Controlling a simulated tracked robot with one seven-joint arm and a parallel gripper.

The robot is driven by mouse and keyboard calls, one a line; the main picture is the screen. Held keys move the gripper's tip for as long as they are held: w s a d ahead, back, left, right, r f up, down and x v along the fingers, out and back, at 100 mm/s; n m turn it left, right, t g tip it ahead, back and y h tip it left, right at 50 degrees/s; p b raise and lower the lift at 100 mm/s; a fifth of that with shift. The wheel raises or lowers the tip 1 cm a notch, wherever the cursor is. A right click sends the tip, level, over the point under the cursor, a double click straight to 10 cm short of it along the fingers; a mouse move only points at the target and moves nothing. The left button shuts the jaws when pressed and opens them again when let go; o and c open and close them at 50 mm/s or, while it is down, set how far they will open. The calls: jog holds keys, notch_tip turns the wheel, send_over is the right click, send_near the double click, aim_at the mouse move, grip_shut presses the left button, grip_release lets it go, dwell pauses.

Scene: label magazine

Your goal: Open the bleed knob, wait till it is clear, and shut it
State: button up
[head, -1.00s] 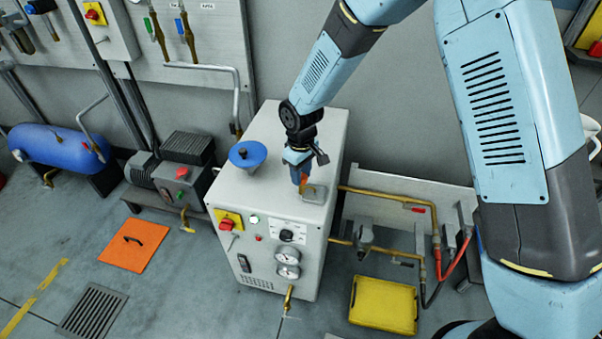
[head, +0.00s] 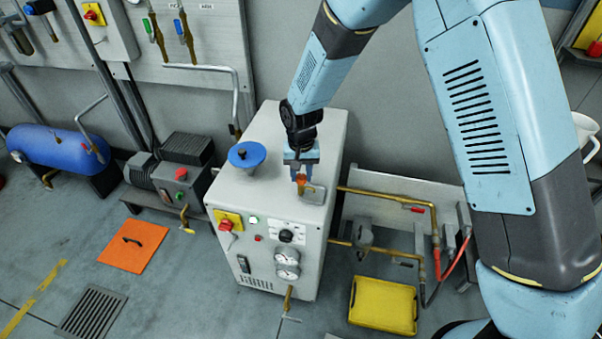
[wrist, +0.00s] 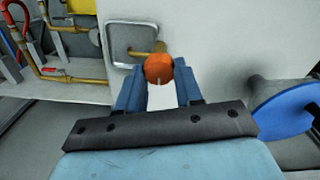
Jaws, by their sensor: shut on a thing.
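The bleed knob, a small orange-red knob (head: 300,181), stands on top of the grey cabinet (head: 222,183) near its right edge. My gripper (head: 301,174) reaches down from above with its blue fingers shut on the knob. In the wrist view the knob (wrist: 158,66) sits between the two fingertips (wrist: 159,76), with a pale mark on its near side. A brass spout (wrist: 150,50) beside the knob leads over a shallow square metal dish (wrist: 122,43), which also shows in the head view (head: 315,195). I cannot make out any fluid or bubbles at the spout.
A blue round handle or funnel (head: 247,156) stands left of my gripper on the cabinet top. Two gauges (head: 287,265), a red-yellow switch (head: 227,222) and a black dial (head: 286,236) are on the front. Brass pipes (head: 385,196) and a yellow tray (head: 384,304) lie right.

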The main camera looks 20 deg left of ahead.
aim_at(302, 175)
jog(key=shift+w+m, duration=0.15)
jog(key=shift+m, duration=0.35)
jog(key=o, duration=1)
jog(key=shift+o, duration=0.2)
notch_tip(302, 175, up, 14)
jog(key=shift+f, duration=0.15)
jog(key=shift+d, duration=0.1)
